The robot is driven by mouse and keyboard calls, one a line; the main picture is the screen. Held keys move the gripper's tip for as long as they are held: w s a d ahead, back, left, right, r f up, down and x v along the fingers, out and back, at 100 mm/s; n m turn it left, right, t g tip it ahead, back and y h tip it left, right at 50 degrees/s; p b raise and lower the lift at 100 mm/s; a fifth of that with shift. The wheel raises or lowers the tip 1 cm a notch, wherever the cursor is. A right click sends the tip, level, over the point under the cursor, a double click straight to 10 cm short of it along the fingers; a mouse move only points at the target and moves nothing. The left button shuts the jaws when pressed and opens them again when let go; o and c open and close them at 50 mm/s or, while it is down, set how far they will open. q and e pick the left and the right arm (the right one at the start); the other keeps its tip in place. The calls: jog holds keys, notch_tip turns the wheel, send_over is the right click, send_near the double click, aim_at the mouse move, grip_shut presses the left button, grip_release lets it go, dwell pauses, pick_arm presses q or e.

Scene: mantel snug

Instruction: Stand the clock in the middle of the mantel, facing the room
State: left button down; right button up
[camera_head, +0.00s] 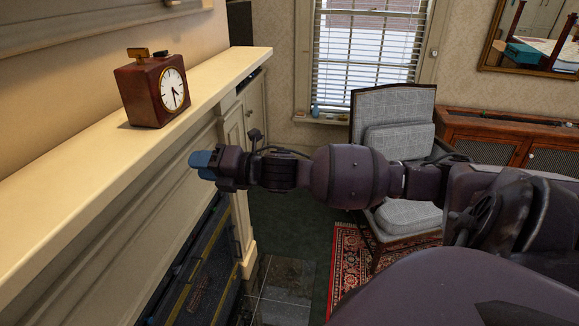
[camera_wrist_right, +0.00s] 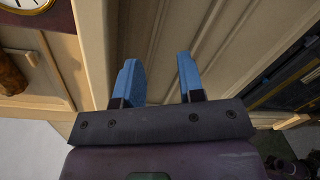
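The clock (camera_head: 143,97) stands upright on the cream mantel (camera_head: 62,178), a dark red-brown wooden case with brass parts on top. Its round white face is turned to the right of the picture, toward the room side. In the right wrist view a corner of the clock (camera_wrist_right: 58,17) shows at top left, cut off by the edge. My right gripper (camera_head: 203,162) is in front of the mantel, below and to the right of the clock, apart from it. Its two blue fingers (camera_wrist_right: 160,68) stand apart with nothing between them. My left gripper is not in view.
The mantel top is bare on both sides of the clock. A framed item (camera_head: 100,12) hangs on the wall above. The dark fireplace (camera_head: 190,275) lies below. A grey armchair (camera_head: 397,128) stands beyond my right arm, near the window.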

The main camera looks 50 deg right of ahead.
jog(key=s+f+m+g+h, duration=0.1)
jog(key=s+f+m+h, duration=0.2)
jog(key=s+f+m, duration=0.5)
jog(key=s+f+m+g+h, duration=0.1)
jog(key=s+f+m+h, duration=0.1)
jog(key=s+f+m, duration=0.7)
jog(key=s+a+f+m+g+h, duration=0.1)
jog(key=s+f+m+h, duration=0.2)
jog(key=s+f+m, duration=0.5)
notch_tip(320, 180, down, 10)
jog(key=m, duration=0.3)
jog(key=shift+s+g+h, duration=0.25)
jog(key=shift+g+h, duration=0.05)
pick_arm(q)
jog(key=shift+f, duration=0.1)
pick_arm(e)
jog(key=shift+a, duration=0.1)
pick_arm(q)
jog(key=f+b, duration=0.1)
jog(key=b, duration=0.2)
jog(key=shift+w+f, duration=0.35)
pick_arm(e)
jog(key=shift+w+a+f, duration=0.1)
jog(key=shift+w+f, duration=0.5)
jog(key=shift+f, duration=0.2)
